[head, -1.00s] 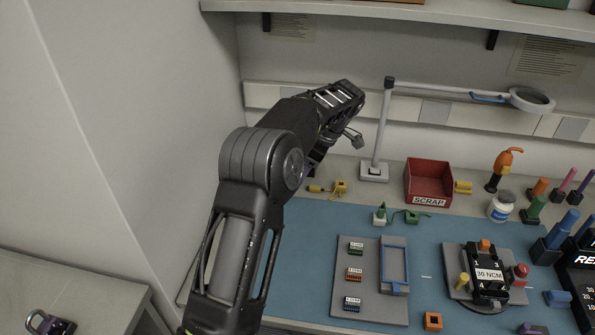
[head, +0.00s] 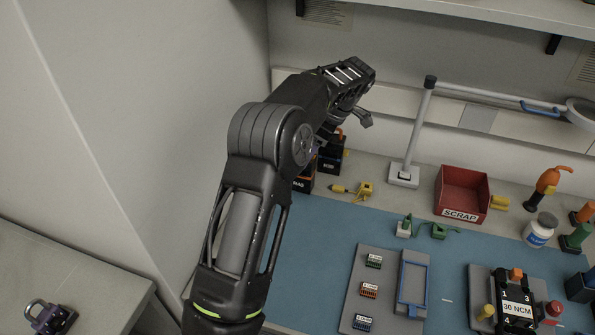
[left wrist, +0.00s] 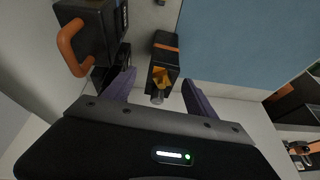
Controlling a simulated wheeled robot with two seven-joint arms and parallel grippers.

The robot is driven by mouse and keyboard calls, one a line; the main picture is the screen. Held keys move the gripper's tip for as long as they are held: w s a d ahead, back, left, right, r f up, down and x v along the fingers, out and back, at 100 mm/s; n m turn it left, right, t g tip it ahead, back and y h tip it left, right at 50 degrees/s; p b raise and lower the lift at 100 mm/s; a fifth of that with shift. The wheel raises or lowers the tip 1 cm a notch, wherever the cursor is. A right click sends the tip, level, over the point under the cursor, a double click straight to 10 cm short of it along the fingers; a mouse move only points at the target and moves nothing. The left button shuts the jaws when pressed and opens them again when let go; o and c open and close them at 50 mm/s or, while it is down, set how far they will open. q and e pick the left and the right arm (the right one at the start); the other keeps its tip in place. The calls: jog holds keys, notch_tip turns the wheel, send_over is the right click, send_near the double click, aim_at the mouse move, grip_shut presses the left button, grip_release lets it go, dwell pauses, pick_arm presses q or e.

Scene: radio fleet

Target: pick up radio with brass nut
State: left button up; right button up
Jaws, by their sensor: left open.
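In the left wrist view, a small black device with an orange band (left wrist: 164,62) and a metallic stub at its near end lies between my open fingers. It looks like a radio; I cannot make out a brass nut for certain. My left gripper (left wrist: 159,92) is open, its two dark fingers on either side of the stub, and I cannot tell whether they touch it. In the head view my left arm reaches to the back left of the bench, and its gripper (head: 361,118) is partly hidden.
A black box with an orange handle (left wrist: 88,38) stands close to the left finger. Behind my arm is a black labelled box (head: 332,158). The blue mat (head: 320,235) is partly clear.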

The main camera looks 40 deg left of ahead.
pick_arm(q)
jog(key=shift+s+r, duration=0.1)
jog(key=b+x, duration=0.2)
jog(key=shift+a+f, duration=0.1)
jog(key=shift+f, duration=0.3)
jog(key=shift+r, duration=0.1)
jog(key=b+x, duration=0.2)
jog(key=x, duration=0.1)
jog(key=shift+s+a+f, duration=0.1)
jog(key=shift+f, duration=0.15)
jog(key=shift+x, duration=0.8)
